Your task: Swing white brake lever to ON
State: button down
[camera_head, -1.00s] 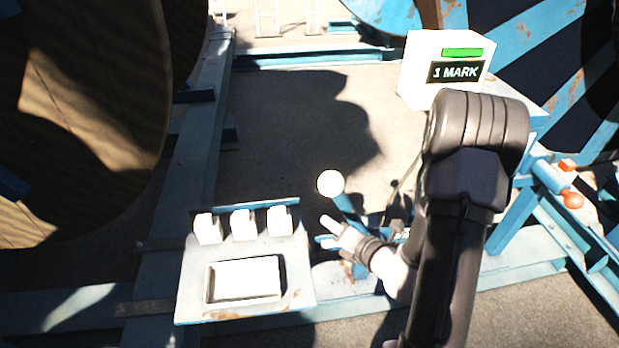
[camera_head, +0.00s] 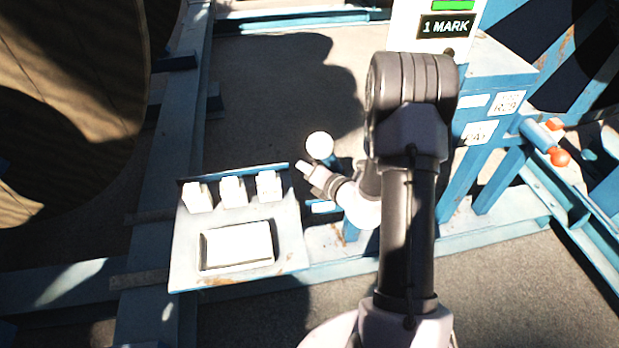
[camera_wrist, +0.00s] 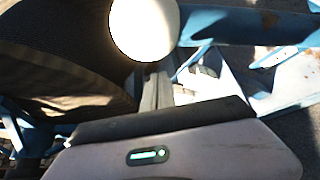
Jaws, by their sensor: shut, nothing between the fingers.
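The brake lever's white ball knob (camera_head: 320,145) stands at the centre of the head view, beyond the small panel's right corner. Most of its blue shaft is hidden behind my wrist. My gripper (camera_head: 304,168) is shut and empty, pointing left, just below and left of the knob in the picture. In the wrist view the white knob (camera_wrist: 144,28) is large at the top centre, just past my shut fingers (camera_wrist: 157,85). I cannot tell whether the fingers touch the lever. No ON marking is readable near the lever.
A panel (camera_head: 290,235) with three white blocks and a pale tray is left of my gripper. A display box (camera_head: 437,30) reads "1 MARK". A red-orange knob (camera_head: 560,157) is at right. A wooden reel (camera_head: 60,110) fills the left. Open ground lies behind the lever.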

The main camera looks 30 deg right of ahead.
jog(key=shift+s+d+r, duration=0.15)
jog(key=shift+d+r, duration=0.65)
jog(key=shift+d, duration=0.15)
